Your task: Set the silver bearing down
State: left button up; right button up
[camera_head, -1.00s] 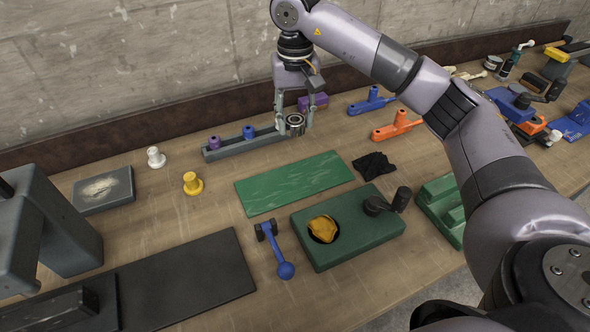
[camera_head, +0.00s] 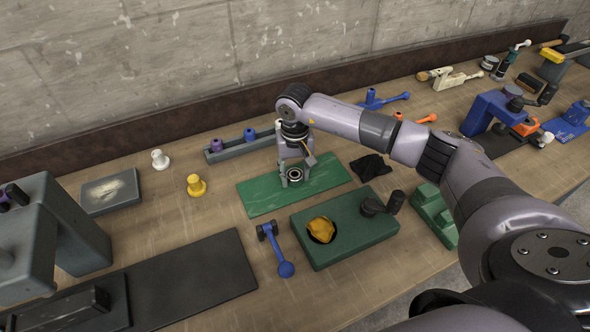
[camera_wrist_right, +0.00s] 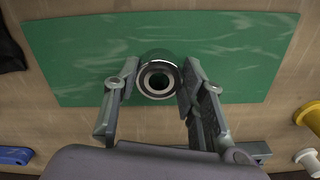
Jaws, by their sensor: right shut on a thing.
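The silver bearing (camera_head: 295,174) is a short metal ring with a dark hole. It is over the green mat (camera_head: 262,197), with its open face up. My right gripper (camera_head: 294,178) is shut on it, one finger on each side. In the right wrist view the bearing (camera_wrist_right: 158,76) sits between the two fingers (camera_wrist_right: 150,95), with the green mat (camera_wrist_right: 80,60) behind it. I cannot tell whether the bearing touches the mat. My left gripper is not in view.
A grey rack (camera_head: 240,146) with coloured pegs is behind. A yellow knob (camera_head: 196,186) and blue tool (camera_head: 276,250) are nearby.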

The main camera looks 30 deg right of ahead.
aim_at(295, 175)
jog(key=shift+f+b, duration=0.2)
jog(key=shift+b, duration=0.1)
jog(key=o, duration=1.4)
jog(key=shift+r, duration=0.1)
jog(key=shift+r, duration=0.1)
jog(key=shift+r+b, duration=1.6)
jog(key=shift+r, duration=4.45)
